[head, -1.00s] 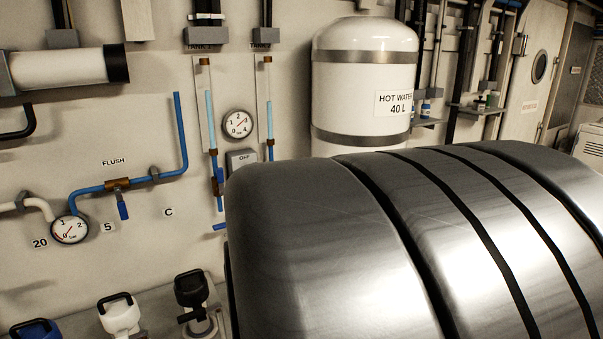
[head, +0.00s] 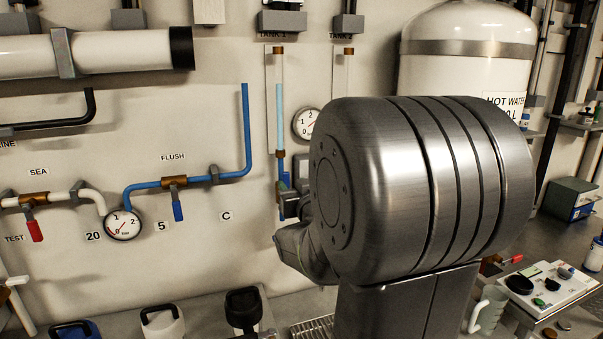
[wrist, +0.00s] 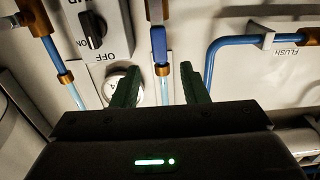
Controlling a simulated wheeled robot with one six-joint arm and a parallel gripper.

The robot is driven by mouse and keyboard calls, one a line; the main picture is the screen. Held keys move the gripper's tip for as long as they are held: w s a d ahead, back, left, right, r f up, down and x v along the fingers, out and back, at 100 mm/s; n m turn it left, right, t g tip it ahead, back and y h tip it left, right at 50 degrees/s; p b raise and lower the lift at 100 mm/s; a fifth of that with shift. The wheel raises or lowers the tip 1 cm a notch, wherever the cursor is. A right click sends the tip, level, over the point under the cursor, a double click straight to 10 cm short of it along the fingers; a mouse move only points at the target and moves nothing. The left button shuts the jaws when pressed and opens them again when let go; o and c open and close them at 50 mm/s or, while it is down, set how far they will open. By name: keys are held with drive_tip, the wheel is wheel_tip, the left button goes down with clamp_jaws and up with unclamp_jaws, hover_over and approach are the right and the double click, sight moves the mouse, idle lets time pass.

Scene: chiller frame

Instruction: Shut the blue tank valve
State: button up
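A blue valve lever (wrist: 158,45) lies along the tank 1 pipe in the wrist view, beside a brass fitting (wrist: 161,69). In the head view a blue part of this valve (head: 284,180) shows just left of my arm. My gripper (wrist: 158,66) is open, with its two dark green fingers apart on either side of the pipe line. The lever appears beyond the fingertips, and I see no contact. In the head view my arm hides most of the gripper.
A grey switch box with a black OFF knob (wrist: 92,30) and a round gauge (wrist: 125,80) are close to the left finger. The blue flush pipe (wrist: 212,62) bends near the right finger. The flush valve's blue handle (head: 178,211) hangs left in the head view.

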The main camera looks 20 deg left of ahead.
sight(287, 177)
drive_tip(key=p+x, duration=0.1)
drive_tip(key=x, duration=0.6)
drive_tip(key=shift+w+a+p, duration=0.25)
drive_tip(key=shift+w+p, duration=0.05)
drive_tip(key=shift+p, duration=0.1)
clamp_jaws()
